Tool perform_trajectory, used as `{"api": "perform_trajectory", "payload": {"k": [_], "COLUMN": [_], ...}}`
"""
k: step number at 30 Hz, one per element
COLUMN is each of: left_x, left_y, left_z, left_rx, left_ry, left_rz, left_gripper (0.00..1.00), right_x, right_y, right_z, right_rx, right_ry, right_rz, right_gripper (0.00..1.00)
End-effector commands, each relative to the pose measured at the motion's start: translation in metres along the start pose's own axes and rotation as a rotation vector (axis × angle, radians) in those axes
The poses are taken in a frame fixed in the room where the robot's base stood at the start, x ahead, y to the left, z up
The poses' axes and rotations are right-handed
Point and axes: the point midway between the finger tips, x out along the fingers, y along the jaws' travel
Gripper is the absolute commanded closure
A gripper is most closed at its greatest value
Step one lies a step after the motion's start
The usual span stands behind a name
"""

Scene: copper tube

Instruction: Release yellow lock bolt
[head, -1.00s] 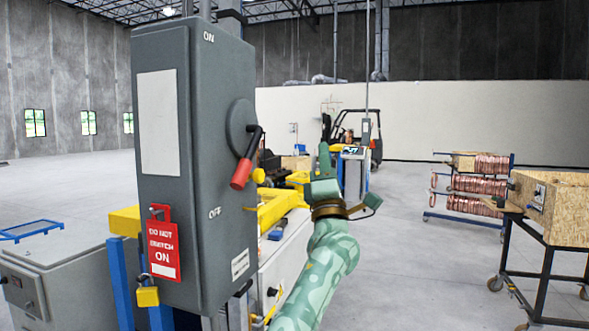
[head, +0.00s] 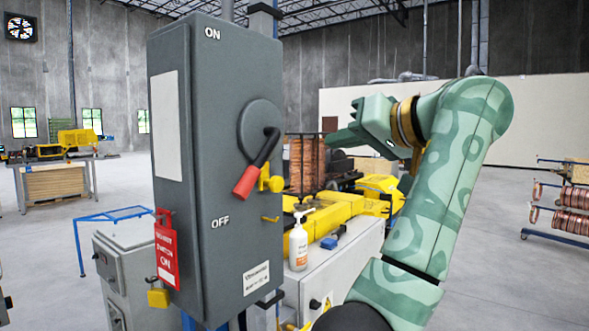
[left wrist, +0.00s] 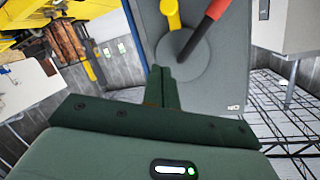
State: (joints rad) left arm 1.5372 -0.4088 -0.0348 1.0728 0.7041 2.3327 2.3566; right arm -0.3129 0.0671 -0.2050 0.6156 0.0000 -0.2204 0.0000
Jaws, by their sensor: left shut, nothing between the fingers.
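The yellow lock bolt (head: 271,179) sticks out from the side of the grey switch box (head: 240,130), just behind the red-tipped switch handle (head: 247,178). The handle slants down from its round hub. In the left wrist view, the bolt (left wrist: 171,14) is at the top centre, left of the red handle (left wrist: 217,10). My left gripper (head: 330,138) is shut and empty, to the right of the box, pointing left towards it. Its closed fingers (left wrist: 163,74) appear below the hub in the left wrist view, apart from the bolt. My right gripper is not in view.
A white pump bottle (head: 298,243) stands on a pale cabinet (head: 340,268) behind the box, beside yellow machinery (head: 335,215). Open space separates my gripper from the box.

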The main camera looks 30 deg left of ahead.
Motion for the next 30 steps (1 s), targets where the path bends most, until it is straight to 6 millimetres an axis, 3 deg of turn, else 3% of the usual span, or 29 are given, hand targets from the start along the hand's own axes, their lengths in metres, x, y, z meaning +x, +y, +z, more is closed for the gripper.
{"api": "perform_trajectory", "payload": {"k": [5, 10, 23, 30], "left_x": [0.001, 0.014, 0.102, 0.109], "left_y": [0.0, 0.0, -0.002, 0.0], "left_z": [0.0, 0.0, -0.001, 0.032], "left_rx": [0.003, 0.004, 0.004, 0.005], "left_ry": [0.001, 0.0, 0.0, 0.001], "left_rz": [-0.002, -0.004, -0.007, -0.003], "left_gripper": [1.0, 1.0, 1.0, 1.0], "right_x": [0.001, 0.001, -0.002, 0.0], "right_y": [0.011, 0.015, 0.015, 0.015], "right_z": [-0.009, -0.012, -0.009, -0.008], "right_rx": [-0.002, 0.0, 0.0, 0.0], "right_ry": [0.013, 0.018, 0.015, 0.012], "right_rz": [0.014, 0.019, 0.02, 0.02], "right_gripper": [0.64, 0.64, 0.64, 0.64]}}
